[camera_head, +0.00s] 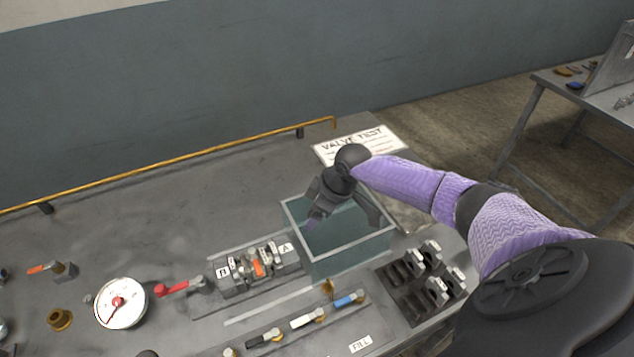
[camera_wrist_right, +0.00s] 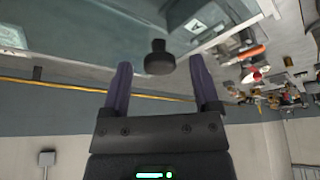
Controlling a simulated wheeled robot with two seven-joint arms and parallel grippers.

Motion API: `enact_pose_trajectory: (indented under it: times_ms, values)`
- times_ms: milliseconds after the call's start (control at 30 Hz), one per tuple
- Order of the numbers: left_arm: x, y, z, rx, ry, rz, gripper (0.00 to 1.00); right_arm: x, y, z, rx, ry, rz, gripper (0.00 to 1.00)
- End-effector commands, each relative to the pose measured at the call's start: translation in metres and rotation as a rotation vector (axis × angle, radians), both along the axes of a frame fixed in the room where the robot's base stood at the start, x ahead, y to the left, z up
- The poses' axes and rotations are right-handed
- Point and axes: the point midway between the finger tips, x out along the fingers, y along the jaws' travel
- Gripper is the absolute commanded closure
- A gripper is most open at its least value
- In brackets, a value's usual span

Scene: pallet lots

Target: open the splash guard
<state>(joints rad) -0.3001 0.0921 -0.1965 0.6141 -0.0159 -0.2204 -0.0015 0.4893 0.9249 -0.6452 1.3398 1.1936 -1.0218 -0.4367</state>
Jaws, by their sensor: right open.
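The splash guard (camera_head: 352,246) is a clear, greenish box-like cover with a pale frame, standing on the grey bench right of the valve block. In the right wrist view its glassy panel (camera_wrist_right: 90,35) fills the upper left. A dark round knob (camera_wrist_right: 158,60) stands out from it. My right gripper (camera_head: 314,220) is over the guard, pointing down and left, with its fingers apart. In the wrist view my open right gripper (camera_wrist_right: 160,72) has one finger on each side of the knob; contact is not visible. My left gripper is out of view.
Left of the guard are the valve block (camera_head: 255,268), a red-handled valve (camera_head: 180,287) and a gauge (camera_head: 121,303). Small coloured levers (camera_head: 305,320) and a dark slotted rack (camera_head: 418,285) are in front. A yellow rail (camera_head: 180,165) runs along the back. A VALVE TEST sign (camera_head: 385,140) lies behind.

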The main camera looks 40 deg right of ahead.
Motion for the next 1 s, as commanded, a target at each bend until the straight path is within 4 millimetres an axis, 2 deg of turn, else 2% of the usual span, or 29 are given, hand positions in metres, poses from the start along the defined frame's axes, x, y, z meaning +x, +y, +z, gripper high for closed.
enact_pose_trajectory:
  times_ms: [67, 167, 400, 500, 633, 1000]
  values:
    - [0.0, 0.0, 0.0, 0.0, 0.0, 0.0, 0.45, 0.0, 0.0, 0.001, 0.0, 0.0, 0.0, 0.21]
    - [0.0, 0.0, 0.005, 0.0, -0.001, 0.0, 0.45, -0.004, -0.003, 0.013, -0.001, -0.002, 0.0, 0.21]
    - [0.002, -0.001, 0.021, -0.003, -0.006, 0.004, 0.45, -0.024, -0.015, 0.069, -0.004, 0.0, 0.002, 0.21]
    - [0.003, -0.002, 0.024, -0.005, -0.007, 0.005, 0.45, -0.029, -0.019, 0.084, -0.002, 0.0, 0.0, 0.21]
    - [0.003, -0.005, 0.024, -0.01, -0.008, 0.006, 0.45, -0.032, -0.02, 0.092, -0.001, 0.001, 0.0, 0.21]
    - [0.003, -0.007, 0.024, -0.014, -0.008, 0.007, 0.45, -0.032, -0.02, 0.092, 0.0, 0.0, 0.0, 0.21]
